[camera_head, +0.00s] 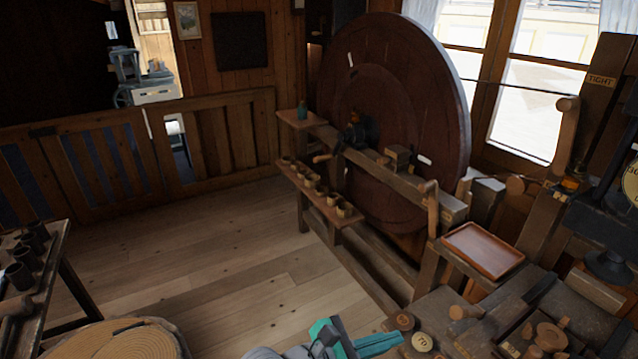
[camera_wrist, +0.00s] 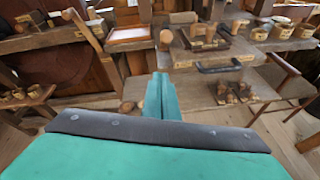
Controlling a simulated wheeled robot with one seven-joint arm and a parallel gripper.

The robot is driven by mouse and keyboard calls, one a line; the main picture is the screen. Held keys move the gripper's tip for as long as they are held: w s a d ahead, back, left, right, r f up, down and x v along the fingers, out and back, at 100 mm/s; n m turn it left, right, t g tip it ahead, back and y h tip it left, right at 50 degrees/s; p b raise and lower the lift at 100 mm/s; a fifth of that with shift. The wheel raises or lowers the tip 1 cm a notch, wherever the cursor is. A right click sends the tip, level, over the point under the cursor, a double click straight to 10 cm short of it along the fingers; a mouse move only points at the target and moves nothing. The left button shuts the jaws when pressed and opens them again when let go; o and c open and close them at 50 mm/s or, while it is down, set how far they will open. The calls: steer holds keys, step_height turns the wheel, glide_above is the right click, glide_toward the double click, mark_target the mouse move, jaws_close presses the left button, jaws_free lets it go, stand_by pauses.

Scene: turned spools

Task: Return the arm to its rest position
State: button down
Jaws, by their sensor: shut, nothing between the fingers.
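My gripper (camera_head: 385,343) is teal and shows at the bottom middle of the head view, close to the front of the workbench. In the wrist view its two fingers (camera_wrist: 161,98) are pressed together with nothing between them. They point toward the bench, apart from the loose pieces as far as I can tell. Most of my arm is out of view below the head view's edge.
The wooden bench (camera_head: 440,312) holds round labelled discs (camera_head: 422,342) close to my gripper. A reddish tray (camera_head: 483,250) lies behind. A large dark wheel (camera_head: 400,110) stands at the back. A coiled round top (camera_head: 100,342) is lower left. Open plank floor (camera_head: 220,260) lies between.

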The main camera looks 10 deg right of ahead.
steer(key=a+f+t+y, duration=0.2)
steer(key=f+t, duration=0.1)
steer(key=f, duration=0.3)
steer(key=a+f+t+y, duration=0.2)
steer(key=a+f+t, duration=0.1)
steer(key=f, duration=0.4)
steer(key=s+a+f+m+t+y, duration=0.2)
steer(key=s+a+f+m+y, duration=0.25)
steer(key=s+a+f, duration=0.3)
steer(key=s+a+r+m+t+y, duration=0.1)
steer(key=s+a+m+y, duration=0.1)
steer(key=s+m, duration=0.5)
steer(key=s+a+r+m+t+y, duration=0.1)
steer(key=s+a+r+m+y, duration=0.1)
steer(key=s+m, duration=0.5)
steer(key=s+a+y, duration=0.1)
steer(key=s+a, duration=0.1)
steer(key=s, duration=0.2)
steer(key=shift+r+t, duration=0.3)
steer(key=shift+t, duration=0.1)
steer(key=shift+s+d+m, duration=0.1)
steer(key=shift+d+m, duration=0.05)
steer(key=shift+m, duration=0.2)
